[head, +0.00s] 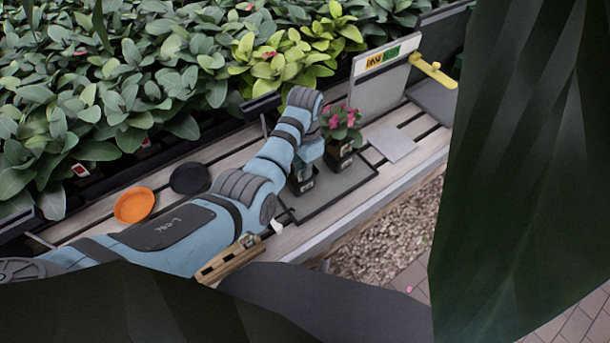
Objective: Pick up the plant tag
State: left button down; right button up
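A small card with a plant picture, which looks like the plant tag (248,240), stands at the far end of a slotted wooden holder (226,264) on the bench's front edge. My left arm reaches across the bench from the left. My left gripper (309,158) points down at the back of a dark tray, above and right of the card and apart from it. It is by a small black pot (301,184), partly hidden behind my wrist. The fingers are too small and covered to tell whether they are open or hold anything. My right gripper is not in view.
A pink-flowered potted plant (342,137) stands on the dark tray (335,197), close to my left gripper. An orange dish (134,205) and a black dish (189,178) lie left. Dense plants fill the back.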

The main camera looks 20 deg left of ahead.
pick_arm(q)
jog(key=shift+r, duration=0.1)
notch_tip(320, 180, up, 10)
jog(key=shift+f+p, duration=0.15)
jog(key=shift+p, duration=1.1)
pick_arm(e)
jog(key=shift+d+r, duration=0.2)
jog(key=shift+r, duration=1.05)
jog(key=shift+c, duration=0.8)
